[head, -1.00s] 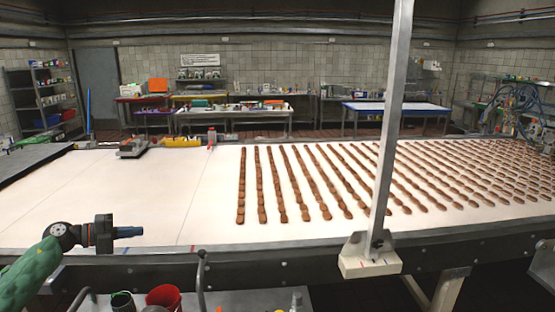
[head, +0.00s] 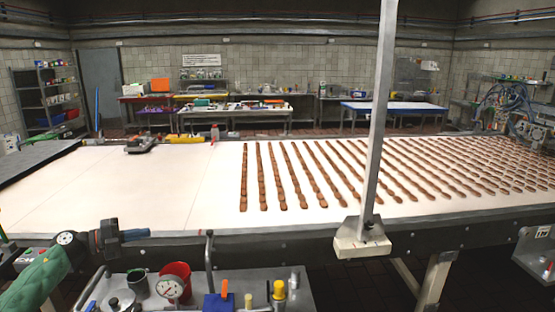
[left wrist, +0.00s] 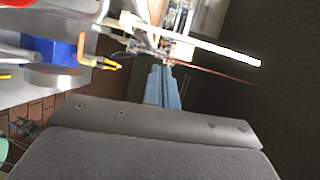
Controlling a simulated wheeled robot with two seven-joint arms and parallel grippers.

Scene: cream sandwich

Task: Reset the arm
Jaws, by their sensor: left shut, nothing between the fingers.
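My left gripper (head: 146,233) is at the lower left of the head view, at the end of my green arm, pointing right. Its blue fingers are shut with nothing between them. It is over the near edge of the white conveyor table (head: 100,190) in the picture and above the back of a metal cart (head: 315,303). In the left wrist view the blue fingers (left wrist: 165,88) lie together, pointing up the picture. My right gripper does not show.
The cart carries a red cup (head: 176,278), a pressure gauge (head: 170,288), a blue box (head: 219,302) and yellow-topped bottles. A pale upright post (head: 376,120) stands at the table's front. Rows of brown biscuits (head: 330,175) cover the table's right side.

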